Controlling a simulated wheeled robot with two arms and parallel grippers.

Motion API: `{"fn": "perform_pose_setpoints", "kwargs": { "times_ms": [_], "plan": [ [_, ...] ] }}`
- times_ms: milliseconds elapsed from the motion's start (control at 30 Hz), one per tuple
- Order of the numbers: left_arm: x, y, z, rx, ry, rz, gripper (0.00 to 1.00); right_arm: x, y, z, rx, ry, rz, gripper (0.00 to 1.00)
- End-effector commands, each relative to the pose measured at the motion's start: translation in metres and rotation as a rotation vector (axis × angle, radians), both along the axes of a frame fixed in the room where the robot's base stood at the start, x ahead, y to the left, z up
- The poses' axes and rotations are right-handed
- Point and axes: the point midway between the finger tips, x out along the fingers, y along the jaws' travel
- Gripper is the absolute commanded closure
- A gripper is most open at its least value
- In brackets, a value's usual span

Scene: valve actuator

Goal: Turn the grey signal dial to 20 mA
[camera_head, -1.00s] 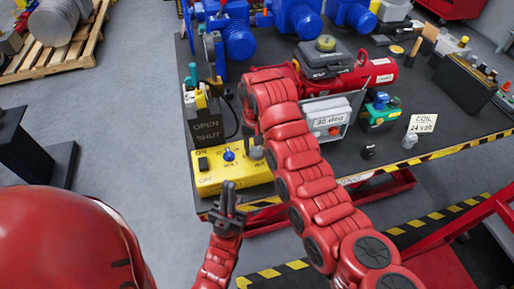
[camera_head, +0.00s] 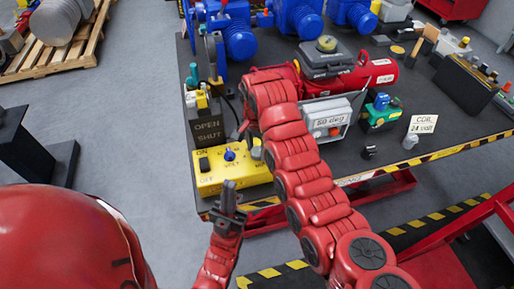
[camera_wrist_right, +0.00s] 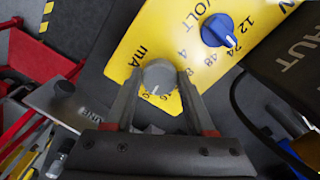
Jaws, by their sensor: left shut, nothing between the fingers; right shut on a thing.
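The yellow box (camera_head: 235,181) lies at the near left corner of the bench. Its grey signal dial (camera_wrist_right: 158,75) shows in the right wrist view beside the "mA" mark. My right gripper (camera_wrist_right: 157,86) is shut on this dial, one finger at each side. The dial's white pointer line faces the gripper, toward the upper numbers, partly hidden; the exact reading is unclear. In the head view my right gripper (camera_head: 248,145) is at the box's right end. My left gripper (camera_head: 229,188) is shut and empty, in front of the box.
The blue volt knob (camera_wrist_right: 217,30) is next to the dial. A black switch (camera_head: 204,164) is at the box's left. The OPEN/SHUT indicator (camera_head: 208,130) stands behind. A grey display unit (camera_head: 327,121) seems to read 60 deg.

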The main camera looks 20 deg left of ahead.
Motion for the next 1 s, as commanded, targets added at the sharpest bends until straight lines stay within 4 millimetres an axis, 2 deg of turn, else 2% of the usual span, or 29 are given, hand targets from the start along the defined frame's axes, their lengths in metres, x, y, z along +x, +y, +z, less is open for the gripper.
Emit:
{"fn": "perform_pose_setpoints", "kwargs": {
  "times_ms": [500,533,600,700,1000],
  "plan": [
    [0.0,0.0,0.0001,0.0,0.0,0.0,1.0,0.0006,-0.0001,0.0005,0.001,-0.001,-0.022,1.0],
    [-0.0001,0.0,0.0002,0.0,0.0,0.0,1.0,0.0007,0.0,0.0005,0.001,-0.001,-0.021,0.42],
    [0.0,0.0,0.0001,0.0,0.0,0.0,1.0,0.0007,0.0,0.0005,0.001,-0.001,-0.021,0.29],
    [0.0,0.0,0.0001,0.0,0.0,0.0,1.0,0.0004,0.0,0.0004,0.001,-0.001,-0.02,0.15],
    [0.0,0.0,0.001,0.0,0.0,0.0,1.0,0.0005,-0.0001,0.0021,0.001,0.0,-0.02,0.15]
  ]
}}
